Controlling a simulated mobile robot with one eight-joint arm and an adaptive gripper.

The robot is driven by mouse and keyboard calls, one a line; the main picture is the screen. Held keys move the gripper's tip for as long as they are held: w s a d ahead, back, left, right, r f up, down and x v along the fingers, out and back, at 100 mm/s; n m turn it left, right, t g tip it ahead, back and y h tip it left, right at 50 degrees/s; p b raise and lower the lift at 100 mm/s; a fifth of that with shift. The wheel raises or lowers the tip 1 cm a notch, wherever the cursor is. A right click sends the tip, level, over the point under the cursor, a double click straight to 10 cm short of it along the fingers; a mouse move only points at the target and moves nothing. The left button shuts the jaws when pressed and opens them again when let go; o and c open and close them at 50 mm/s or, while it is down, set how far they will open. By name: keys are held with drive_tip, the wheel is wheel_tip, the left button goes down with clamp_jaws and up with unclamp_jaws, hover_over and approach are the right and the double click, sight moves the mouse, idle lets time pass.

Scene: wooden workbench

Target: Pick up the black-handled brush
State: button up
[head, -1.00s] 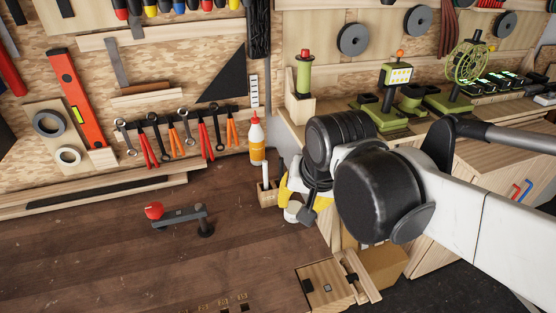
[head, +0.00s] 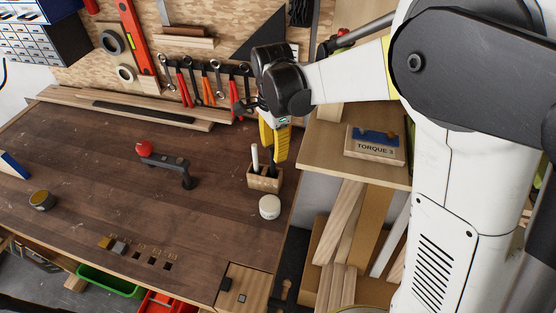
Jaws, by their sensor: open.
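A small wooden holder (head: 262,182) stands near the right end of the dark workbench. A white-handled item (head: 255,158) stands upright in its left part. A dark handle (head: 273,168), which looks like the black-handled brush, stands in its right part, partly hidden by my gripper. My gripper (head: 276,153), with yellow parts, hangs over the holder from above. It is open, its fingers close to the dark handle. I cannot tell whether they touch it or lie around it.
A round white container (head: 270,207) stands just in front of the holder. A red-knobbed clamp-like tool (head: 167,164) lies to the left. Pliers and wrenches (head: 205,82) hang behind. A shelf with a torque sign (head: 376,147) is to the right. The bench's left-middle is mostly clear.

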sight(273, 168)
drive_tip(key=f, duration=0.3)
drive_tip(key=shift+a+b, duration=0.25)
drive_tip(key=shift+b, duration=0.1)
wheel_tip(273, 168, down, 6)
drive_tip(key=shift+r+b, duration=0.1)
drive_tip(key=shift+b, duration=1.05)
clamp_jaws()
